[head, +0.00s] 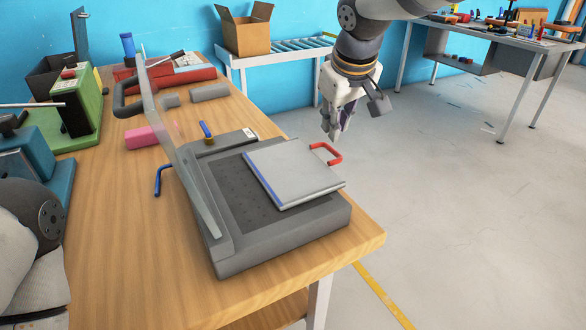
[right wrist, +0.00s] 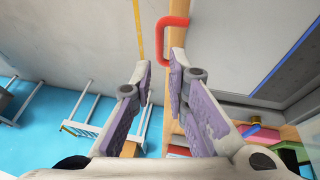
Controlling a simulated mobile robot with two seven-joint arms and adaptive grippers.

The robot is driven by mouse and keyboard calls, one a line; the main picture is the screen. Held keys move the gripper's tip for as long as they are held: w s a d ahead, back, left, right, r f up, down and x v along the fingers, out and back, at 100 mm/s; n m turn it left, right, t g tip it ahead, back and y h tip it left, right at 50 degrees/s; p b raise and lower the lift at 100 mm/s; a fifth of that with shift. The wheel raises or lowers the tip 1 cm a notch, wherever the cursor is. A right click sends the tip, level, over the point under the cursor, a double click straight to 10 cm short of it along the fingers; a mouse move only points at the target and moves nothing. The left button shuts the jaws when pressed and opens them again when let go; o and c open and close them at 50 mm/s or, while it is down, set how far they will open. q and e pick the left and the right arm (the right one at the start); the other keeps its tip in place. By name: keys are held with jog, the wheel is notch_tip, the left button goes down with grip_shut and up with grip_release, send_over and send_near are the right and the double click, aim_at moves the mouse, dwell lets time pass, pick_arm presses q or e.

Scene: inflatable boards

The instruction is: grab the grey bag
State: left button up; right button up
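A flat light grey slab-like piece (head: 290,172) with a blue edge lies on the machine's dark bed; it is the closest match to a grey bag, though I cannot tell that it is one. A red U-shaped handle (head: 328,153) sticks out at its far right edge. My right gripper (head: 336,130) hangs just behind and above the handle, open and empty. In the right wrist view the red handle (right wrist: 165,45) shows between and beyond the fingertips (right wrist: 161,66); contact cannot be told. My left gripper is out of view; only part of my left arm shows at lower left.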

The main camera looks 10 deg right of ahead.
aim_at(332, 148)
jog(key=x, duration=0.8)
jog(key=shift+s+b, duration=0.15)
jog(key=shift+b, duration=0.15)
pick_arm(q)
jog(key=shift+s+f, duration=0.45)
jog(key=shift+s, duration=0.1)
pick_arm(e)
jog(key=shift+r, duration=0.1)
grip_shut()
